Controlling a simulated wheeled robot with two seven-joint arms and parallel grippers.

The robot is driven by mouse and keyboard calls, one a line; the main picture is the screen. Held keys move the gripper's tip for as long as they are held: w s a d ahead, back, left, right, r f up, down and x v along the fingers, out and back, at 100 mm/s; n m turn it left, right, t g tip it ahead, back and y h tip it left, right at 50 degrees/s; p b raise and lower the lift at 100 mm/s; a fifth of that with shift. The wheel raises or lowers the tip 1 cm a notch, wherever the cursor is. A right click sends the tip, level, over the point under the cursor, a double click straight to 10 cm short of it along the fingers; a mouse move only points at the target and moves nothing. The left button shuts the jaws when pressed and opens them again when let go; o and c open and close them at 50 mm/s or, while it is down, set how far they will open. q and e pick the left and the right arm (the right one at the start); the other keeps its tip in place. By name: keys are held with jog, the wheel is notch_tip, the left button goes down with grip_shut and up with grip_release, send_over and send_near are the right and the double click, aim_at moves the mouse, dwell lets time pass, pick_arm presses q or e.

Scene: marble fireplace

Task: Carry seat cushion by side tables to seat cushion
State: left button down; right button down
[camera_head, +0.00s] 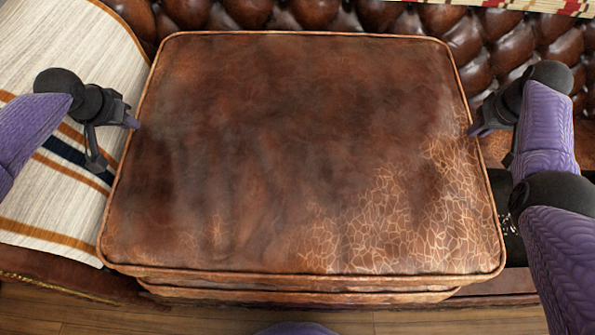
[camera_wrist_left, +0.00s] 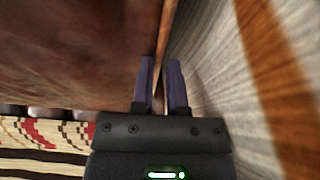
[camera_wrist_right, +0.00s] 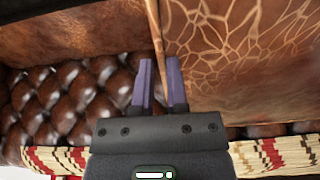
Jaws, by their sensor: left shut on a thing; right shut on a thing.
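A large brown cracked-leather seat cushion (camera_head: 300,150) with piped edges fills the middle of the head view. It lies roughly level above the sofa. Below its front edge the edge of another brown leather seat cushion (camera_head: 300,296) shows; whether the two touch I cannot tell. My left gripper (camera_head: 135,123) is shut on the left edge of the upper cushion, and its fingers (camera_wrist_left: 160,82) show at the piping in the left wrist view. My right gripper (camera_head: 474,130) is shut on the right edge, with its fingers (camera_wrist_right: 158,80) at the piping in the right wrist view.
A tufted brown leather sofa back (camera_head: 490,45) runs behind the cushion. A cream striped blanket (camera_head: 50,205) covers the sofa on the left, close to my left gripper. A patterned textile (camera_head: 540,5) lies at the top right. Wooden floor (camera_head: 75,317) shows in front.

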pick_arm(q)
jog(key=shift+s+a, duration=0.1)
jog(key=shift+a, duration=0.1)
jog(key=c, duration=0.6)
grip_release()
jog(key=shift+s+a+f, duration=0.1)
jog(key=shift+f, duration=0.1)
jog(key=shift+c, duration=0.2)
pick_arm(e)
jog(key=c, duration=0.6)
grip_release()
jog(key=shift+a, duration=0.1)
jog(key=shift+c, duration=0.2)
pick_arm(q)
jog(key=v, duration=0.8)
pick_arm(e)
jog(key=shift+w+a+r, duration=0.1)
jog(key=shift+a, duration=0.15)
pick_arm(q)
jog(key=shift+r, duration=0.15)
pick_arm(e)
jog(key=shift+r, duration=0.3)
pick_arm(q)
jog(key=shift+d, duration=0.3)
pick_arm(e)
jog(key=v, duration=1.1)
jog(key=shift+s, duration=0.25)
